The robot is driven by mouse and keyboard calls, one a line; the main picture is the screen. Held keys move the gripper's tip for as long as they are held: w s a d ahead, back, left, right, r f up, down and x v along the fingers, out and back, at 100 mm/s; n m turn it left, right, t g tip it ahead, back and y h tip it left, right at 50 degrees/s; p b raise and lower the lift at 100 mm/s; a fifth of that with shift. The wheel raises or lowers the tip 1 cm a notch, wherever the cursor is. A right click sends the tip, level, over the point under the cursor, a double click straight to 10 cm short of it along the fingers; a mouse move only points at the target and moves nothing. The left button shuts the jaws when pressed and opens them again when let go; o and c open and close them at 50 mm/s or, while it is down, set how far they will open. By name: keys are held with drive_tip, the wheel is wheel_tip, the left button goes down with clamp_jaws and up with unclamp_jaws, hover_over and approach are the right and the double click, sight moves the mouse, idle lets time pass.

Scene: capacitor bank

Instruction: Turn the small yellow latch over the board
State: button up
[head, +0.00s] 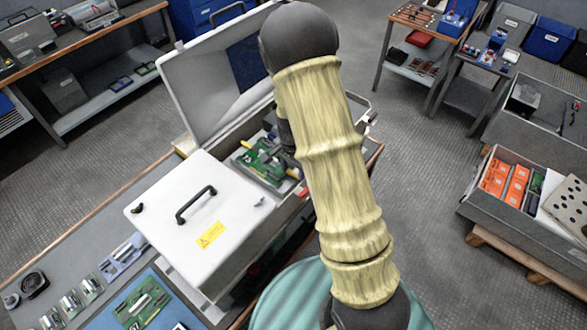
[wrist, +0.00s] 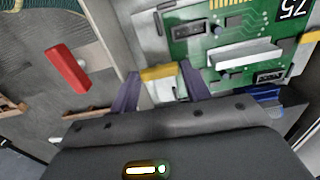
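In the wrist view, a small yellow latch (wrist: 159,72) sits over a pale metal block at the near edge of a green circuit board (wrist: 235,48). My gripper (wrist: 160,72) has its two purple fingers apart, one on each side of the latch. Whether the fingertips touch the latch cannot be told. In the head view, the green board (head: 262,160) lies inside the open grey cabinet (head: 240,132); my arm covers part of it. My gripper and the latch are hidden there.
The cabinet's raised lid (head: 195,85) stands at the left of my arm. A white panel with a black handle (head: 197,204) lies in front. In the wrist view, a red bar (wrist: 67,68) is at left and another yellow piece (wrist: 312,37) at the right edge.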

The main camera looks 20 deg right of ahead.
sight(293, 173)
drive_tip(key=o, duration=0.3)
drive_tip(key=shift+s+f, duration=0.1)
wheel_tip(293, 173, up, 7)
drive_tip(key=p, duration=0.5)
drive_tip(key=shift+f, duration=0.2)
drive_tip(key=shift+r+p, duration=0.85)
drive_tip(key=shift+w, duration=0.25)
drive_tip(key=shift+w+a+f, duration=0.1)
drive_tip(key=shift+w, duration=0.05)
drive_tip(key=shift+s, duration=0.25)
